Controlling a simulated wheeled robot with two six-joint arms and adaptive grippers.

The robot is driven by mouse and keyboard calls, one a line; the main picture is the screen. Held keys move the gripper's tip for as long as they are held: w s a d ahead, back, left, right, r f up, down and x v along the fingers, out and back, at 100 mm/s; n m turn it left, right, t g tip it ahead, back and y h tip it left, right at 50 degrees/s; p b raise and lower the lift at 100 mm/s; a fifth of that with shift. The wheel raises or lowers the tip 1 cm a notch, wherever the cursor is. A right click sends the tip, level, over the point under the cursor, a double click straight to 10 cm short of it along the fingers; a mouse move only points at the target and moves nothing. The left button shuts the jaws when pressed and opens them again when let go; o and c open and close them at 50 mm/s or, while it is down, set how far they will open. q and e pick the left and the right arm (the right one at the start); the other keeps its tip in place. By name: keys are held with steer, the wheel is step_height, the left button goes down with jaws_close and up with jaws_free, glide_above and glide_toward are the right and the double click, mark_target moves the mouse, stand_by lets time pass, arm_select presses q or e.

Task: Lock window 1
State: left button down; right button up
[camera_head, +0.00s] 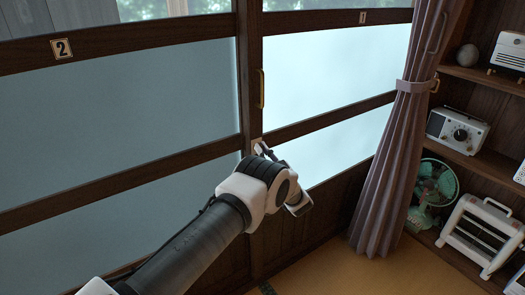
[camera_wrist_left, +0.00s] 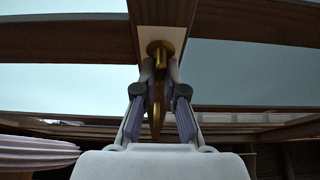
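Window 1, marked by a small plate "1" (camera_head: 363,17), is the bright frosted sliding panel (camera_head: 320,85) right of the dark wooden stile. A small pale plate (camera_head: 257,146) sits low on the stile, mostly behind my left gripper (camera_head: 264,150). In the left wrist view a brass lock (camera_wrist_left: 160,48) with a round collar sticks out from this pale plate. My left gripper (camera_wrist_left: 160,68) has its two fingers close on both sides of the brass piece and looks shut on it. The lock's far side is hidden. My right gripper is not in view.
Window 2 (camera_head: 110,110) is the darker frosted panel on the left. A brass pull (camera_head: 261,88) sits higher on the stile. A tied mauve curtain (camera_head: 395,150) hangs at right, beside shelves with a radio (camera_head: 457,131), a green fan (camera_head: 433,185) and a heater (camera_head: 482,232).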

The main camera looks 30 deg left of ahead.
arm_select(q)
steer(key=n+g+b, duration=0.2)
steer(key=n+b, duration=0.3)
steer(key=n, duration=0.1)
steer(key=n+g+h+b, duration=0.1)
steer(key=n+g+b, duration=0.2)
steer(key=n+b, duration=0.3)
steer(key=n+g+b, duration=0.3)
steer(key=n+b, duration=0.2)
steer(key=n, duration=0.2)
steer(key=shift+s+a+f+h+b, duration=0.1)
steer(key=shift+s+f+h+b, duration=0.15)
steer(key=shift+h+b, duration=0.1)
steer(key=shift+n+g+h+b, duration=0.5)
steer(key=shift+n+b, duration=0.35)
steer(key=shift+n, duration=0.95)
steer(key=c, duration=1.3)
jaws_free()
steer(key=shift+o, duration=0.2)
